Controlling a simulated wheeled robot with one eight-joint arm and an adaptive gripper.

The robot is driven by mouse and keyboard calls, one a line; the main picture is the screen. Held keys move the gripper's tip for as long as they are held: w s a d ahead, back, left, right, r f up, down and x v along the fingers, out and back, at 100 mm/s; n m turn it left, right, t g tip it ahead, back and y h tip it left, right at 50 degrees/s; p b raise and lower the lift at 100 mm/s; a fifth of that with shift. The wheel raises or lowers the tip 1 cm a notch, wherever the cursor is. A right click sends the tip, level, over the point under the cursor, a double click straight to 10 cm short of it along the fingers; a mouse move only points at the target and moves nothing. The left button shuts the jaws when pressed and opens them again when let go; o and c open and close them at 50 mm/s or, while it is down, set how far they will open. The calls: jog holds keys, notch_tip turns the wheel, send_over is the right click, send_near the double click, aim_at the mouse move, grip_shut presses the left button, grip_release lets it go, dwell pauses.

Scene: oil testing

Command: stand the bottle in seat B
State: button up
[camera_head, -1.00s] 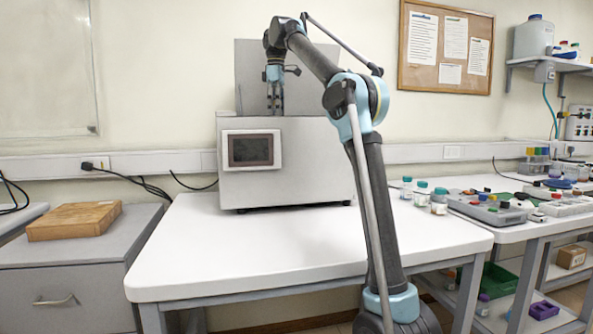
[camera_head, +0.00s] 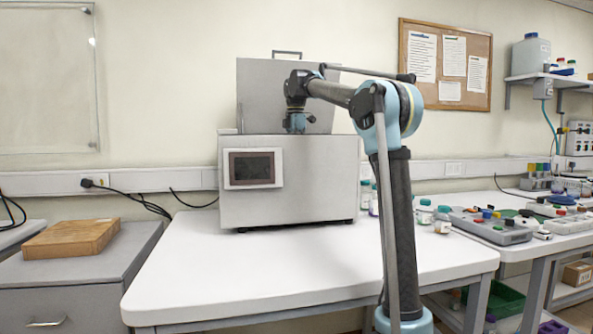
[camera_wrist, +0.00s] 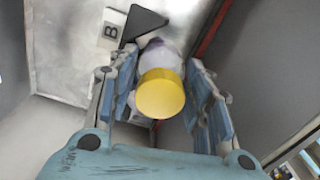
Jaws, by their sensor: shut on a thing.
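A bottle with a yellow cap (camera_wrist: 160,94) and a pale, whitish body shows in the wrist view. My gripper (camera_wrist: 162,66) has its blue fingers on both sides of it and is shut on it. A white label with a black B (camera_wrist: 111,30) lies on the metal surface at the upper left, beside a black triangle (camera_wrist: 147,21). The bottle's base and the seat under it are hidden. In the head view my gripper's wrist end is over the open top of the grey machine (camera_head: 300,185); fingers and bottle are hidden behind its front wall.
The machine's lid (camera_head: 262,95) stands raised behind the opening. Grey walls close in around my fingers in the wrist view. Small jars (camera_head: 425,212) and a grey rack (camera_head: 490,228) stand to the right of my arm. The white table (camera_head: 230,265) is clear in front.

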jog(key=shift+f, duration=2.15)
jog(key=o, duration=1.2)
jog(key=shift+f, duration=0.1)
notch_tip(320, 180, up, 12)
jog(key=shift+r, duration=0.1)
